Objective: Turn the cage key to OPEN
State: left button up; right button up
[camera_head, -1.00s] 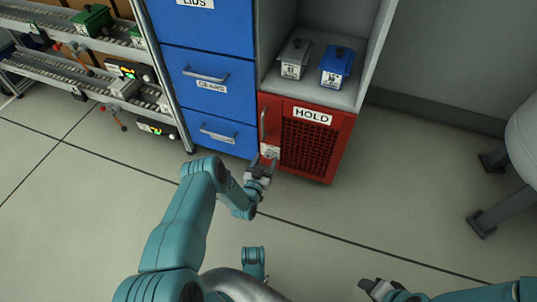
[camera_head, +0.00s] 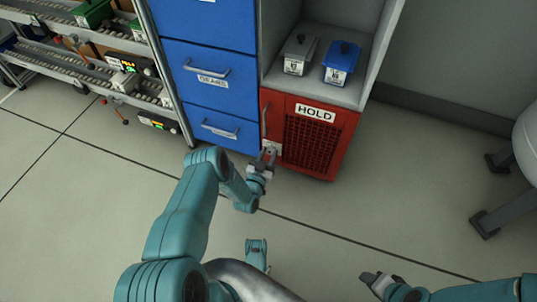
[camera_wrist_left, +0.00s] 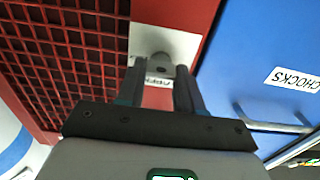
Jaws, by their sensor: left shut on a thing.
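The red cage (camera_head: 345,143) marked HOLD stands below an open shelf. At its left side is a pale lock plate (camera_head: 271,147), mostly hidden by my gripper in the head view. In the left wrist view the lock plate (camera_wrist_left: 184,46) carries a round grey key (camera_wrist_left: 159,60) and a partly hidden, upside-down label. My left gripper (camera_head: 267,157) is at the lock plate, its fingers shut on the key. Its fingers hide the key's lower part. My right gripper (camera_head: 371,281) is low at the right, away from the cage; its jaw gap is unclear.
A grey lidded box (camera_head: 298,54) and a blue lidded box (camera_head: 341,62) stand on the shelf above the cage. Blue drawers (camera_head: 211,75) adjoin the cage on the left. A roller rack (camera_head: 75,70) stands further left. The floor in front is clear.

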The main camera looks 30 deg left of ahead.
pick_arm(q)
jog(key=shift+r+n, duration=0.1)
jog(key=shift+n, duration=0.3)
jog(key=shift+w+a+n, duration=0.1)
jog(key=shift+a+n, duration=0.05)
jog(key=shift+n, duration=4.1)
jog(key=shift+a+n, duration=0.1)
jog(key=shift+n, duration=4.15)
jog(key=shift+f, duration=0.2)
jog(key=o, duration=1)
jog(key=shift+o, duration=0.2)
